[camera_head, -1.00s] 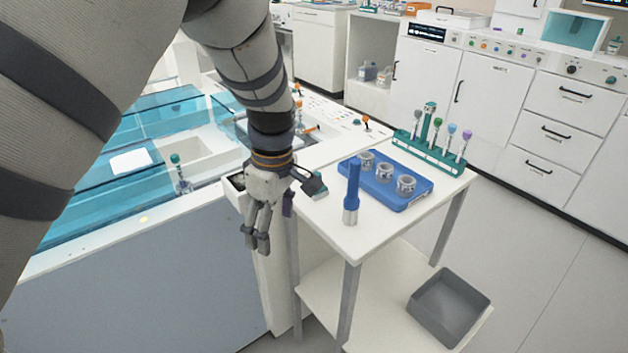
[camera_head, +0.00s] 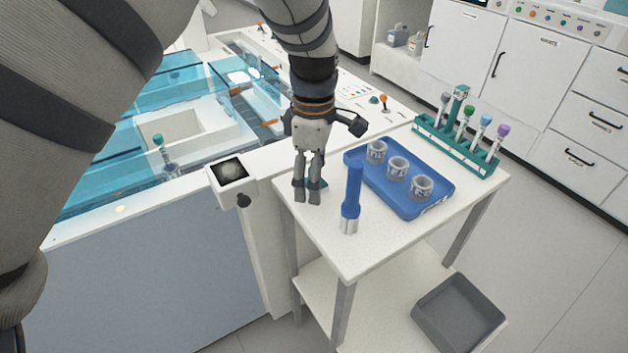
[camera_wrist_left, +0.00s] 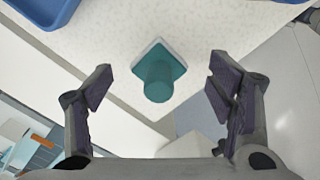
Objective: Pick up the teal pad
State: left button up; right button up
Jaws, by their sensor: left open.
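The teal pad (camera_wrist_left: 158,72) lies on the white cart top, a squarish base with a round teal knob standing on it. In the left wrist view it sits between and beyond my open fingers, touching neither. My right gripper is not in view.
A blue and silver upright tool (camera_head: 352,196) stands just right of my gripper. A blue tray (camera_head: 432,207) with three cups is behind it. A teal rack (camera_head: 456,145) holds several tubes. A grey bin (camera_head: 458,317) sits on the lower shelf.

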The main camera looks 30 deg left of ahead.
pick_arm(q)
jog(key=shift+f, duration=0.4)
jog(key=c, duration=1.2)
notch_tip(320, 180, up, 10)
jog(key=shift+r, duration=0.1)
